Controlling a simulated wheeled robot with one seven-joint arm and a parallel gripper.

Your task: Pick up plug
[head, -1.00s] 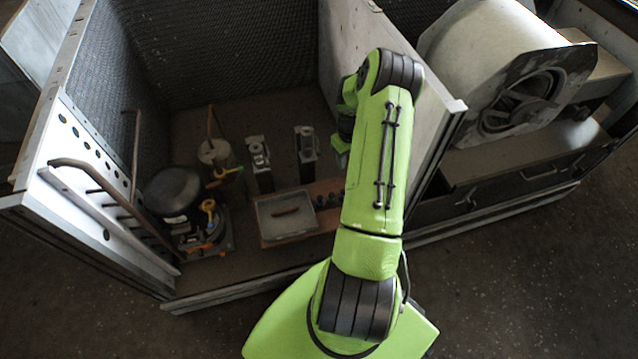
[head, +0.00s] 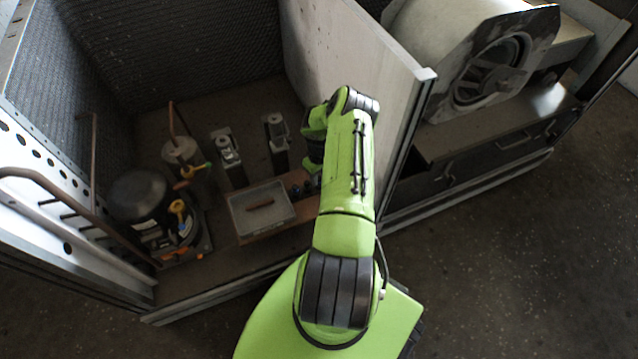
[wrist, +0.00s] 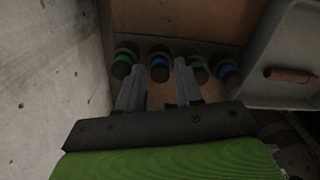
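Several short black plugs stand in a row in the wrist view, banded in green or blue. A green-banded plug (wrist: 123,65) is at the left, then a blue-banded plug (wrist: 159,68), a green-banded plug (wrist: 198,70) and a blue-banded plug (wrist: 228,75). In the head view dark plugs (head: 298,190) show partly beside my arm. My gripper (wrist: 158,82) is open and empty. Its two fingers point at the row, and the second plug from the left appears between the fingertips. Whether any finger touches a plug is unclear. My arm hides the fingertips in the head view.
A grey tray (head: 235,222) with a brown handle-like piece stands left of the plugs in the head view. A pale panel (wrist: 45,90) rises close left of my gripper in the wrist view. Two upright metal blocks and a black compressor (head: 140,200) stand farther left.

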